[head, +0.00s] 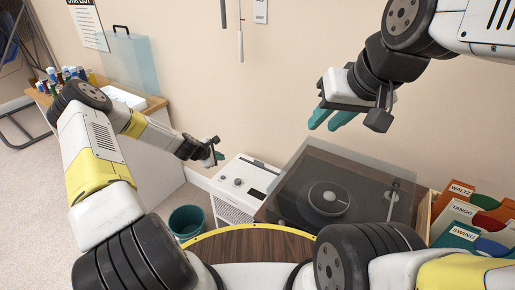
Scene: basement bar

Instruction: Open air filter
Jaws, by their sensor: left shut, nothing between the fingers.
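A white box-shaped unit (243,184) with round knobs on top and a slotted vent on its side stands at the lower middle, left of the turntable. It may be the air filter, but no label is readable. I cannot tell whether any part of it is open. My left gripper (213,153) is shut and empty, just above and left of the unit's back corner, seemingly apart from it. My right gripper (332,118) is raised in front of the wall, up and right of the unit. Its teal fingers are apart with nothing between them.
A turntable (290,205) under a clear dark lid stands right of the unit. A crate of labelled records (458,212) is at the far right. A teal bin (187,219) is on the floor. A table with bottles (66,76) stands at the left. Rods (240,45) hang above.

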